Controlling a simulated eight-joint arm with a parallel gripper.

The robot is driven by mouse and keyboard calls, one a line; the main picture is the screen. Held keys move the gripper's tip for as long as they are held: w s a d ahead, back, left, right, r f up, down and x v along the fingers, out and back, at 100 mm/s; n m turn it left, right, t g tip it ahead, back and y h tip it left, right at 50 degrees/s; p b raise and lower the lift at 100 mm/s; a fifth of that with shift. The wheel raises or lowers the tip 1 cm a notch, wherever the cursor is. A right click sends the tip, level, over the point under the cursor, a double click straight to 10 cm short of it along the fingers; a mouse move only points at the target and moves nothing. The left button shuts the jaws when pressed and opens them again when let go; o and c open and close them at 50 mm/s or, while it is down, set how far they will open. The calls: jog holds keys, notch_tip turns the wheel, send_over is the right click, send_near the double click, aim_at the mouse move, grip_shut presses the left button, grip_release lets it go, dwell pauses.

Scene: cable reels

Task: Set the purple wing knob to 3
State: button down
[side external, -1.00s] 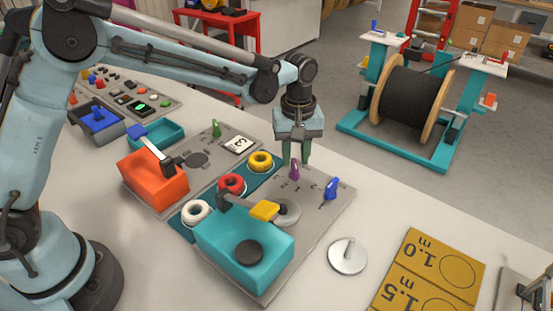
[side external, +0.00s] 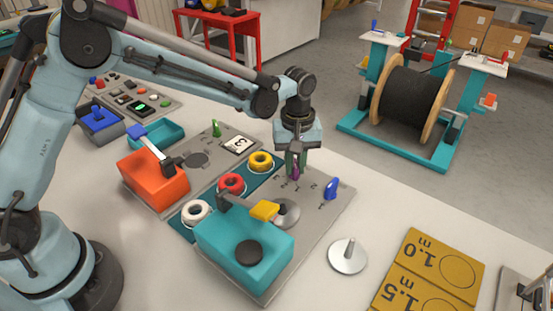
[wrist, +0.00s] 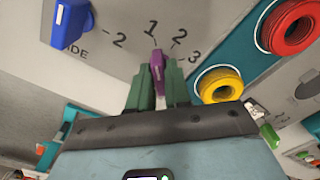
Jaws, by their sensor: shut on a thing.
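The purple wing knob (side external: 295,173) stands on the grey panel (side external: 325,215) behind the teal box. In the wrist view the purple wing knob (wrist: 157,62) sits between my two green fingers, its far end toward the mark 1. The marks 1, 2 and 3 (wrist: 193,55) run in an arc beyond and to the right of it. My gripper (side external: 296,164) points down and is shut on the knob; it also shows in the wrist view (wrist: 157,76). The fingers hide part of the knob's sides.
A blue wing knob (side external: 331,188) stands to the right on the same panel. The teal box (side external: 245,250) with a yellow-ended lever (side external: 264,210) is in front. Yellow (side external: 261,162), red (side external: 232,184) and white rings lie to the left. A grey spindle disc (side external: 347,256) is at right.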

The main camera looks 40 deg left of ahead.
jog(key=m, duration=0.9)
jog(key=shift+m, duration=1.4)
jog(key=shift+m, duration=1)
jog(key=m, duration=0.4)
jog(key=c, duration=1.1)
grip_release()
